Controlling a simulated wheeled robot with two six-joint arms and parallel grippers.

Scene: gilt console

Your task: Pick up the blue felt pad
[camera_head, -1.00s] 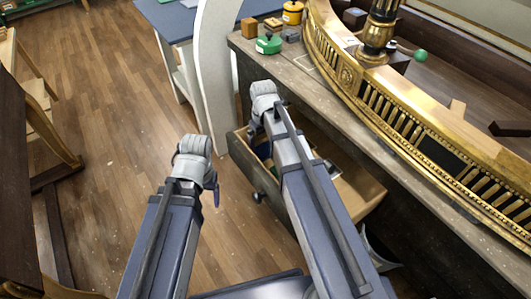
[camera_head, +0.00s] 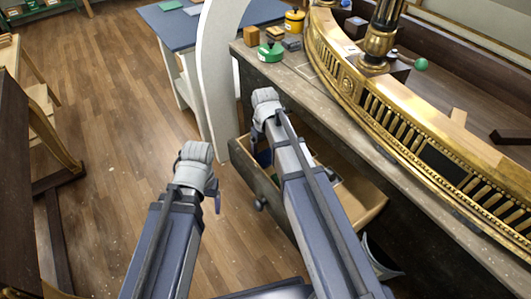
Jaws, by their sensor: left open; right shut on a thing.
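My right gripper (camera_head: 264,146) reaches down over the open drawer (camera_head: 362,196) below the console bench. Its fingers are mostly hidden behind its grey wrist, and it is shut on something. A blue patch (camera_head: 263,158) shows just under it, inside the drawer near its left end; it looks like the blue felt pad, mostly hidden, though its outline is unclear. My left gripper (camera_head: 216,203) is open and empty over the wooden floor, left of the drawer; a dark finger shows at its side.
The bench top (camera_head: 272,75) holds a green tin (camera_head: 270,51), a yellow pot (camera_head: 294,20) and small blocks. A gilt curved console piece (camera_head: 395,105) lies along it. A pale curved panel (camera_head: 213,85) stands left of the bench. The floor (camera_head: 110,140) at left is open.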

